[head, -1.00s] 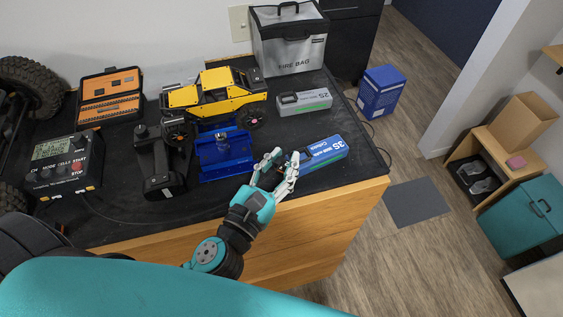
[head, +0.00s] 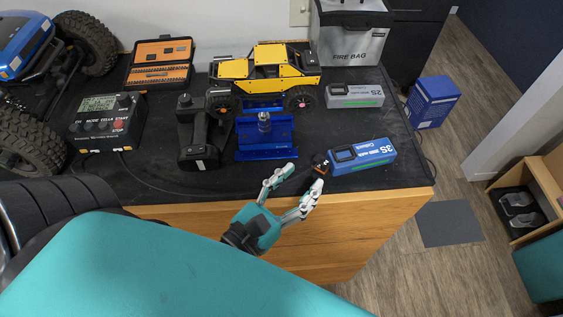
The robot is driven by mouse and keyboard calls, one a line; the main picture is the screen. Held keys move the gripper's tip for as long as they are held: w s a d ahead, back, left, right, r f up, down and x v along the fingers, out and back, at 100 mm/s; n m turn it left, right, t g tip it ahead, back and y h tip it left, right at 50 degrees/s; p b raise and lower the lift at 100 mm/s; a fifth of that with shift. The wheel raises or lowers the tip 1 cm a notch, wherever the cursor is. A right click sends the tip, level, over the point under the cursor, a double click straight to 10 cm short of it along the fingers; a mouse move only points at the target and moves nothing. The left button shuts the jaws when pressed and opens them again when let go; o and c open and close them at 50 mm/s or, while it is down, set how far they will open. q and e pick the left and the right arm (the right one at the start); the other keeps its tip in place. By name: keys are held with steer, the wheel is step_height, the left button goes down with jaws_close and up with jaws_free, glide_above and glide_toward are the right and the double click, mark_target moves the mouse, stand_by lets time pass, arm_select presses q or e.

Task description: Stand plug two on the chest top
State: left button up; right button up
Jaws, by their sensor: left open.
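The chest top (head: 225,190) is a black mat over a wooden chest. A small dark piece with an orange mark (head: 320,163), possibly plug two, is at the left end of the blue 3S battery (head: 372,152). I cannot tell whether it is standing or joined to the battery. My left gripper (head: 304,175) is open at the front edge of the chest top, its fingers pointing up and right. Its right fingertip is close to the dark piece; contact is unclear. My right gripper is not in view.
A blue stand (head: 265,150) with a metal part (head: 264,122) is left of the battery, before a yellow crawler (head: 262,70). A black controller (head: 196,145), charger (head: 104,122), grey 2S battery (head: 355,97) and fire bag (head: 352,45) surround them. Bare mat lies front left.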

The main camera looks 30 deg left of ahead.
arm_select(q)
steer(key=shift+s+a+r+p, duration=0.1)
steer(key=shift+s+a+p, duration=0.15)
steer(key=shift+s, duration=0.9)
steer(key=shift+s+a+p, duration=0.2)
steer(key=shift+s, duration=0.9)
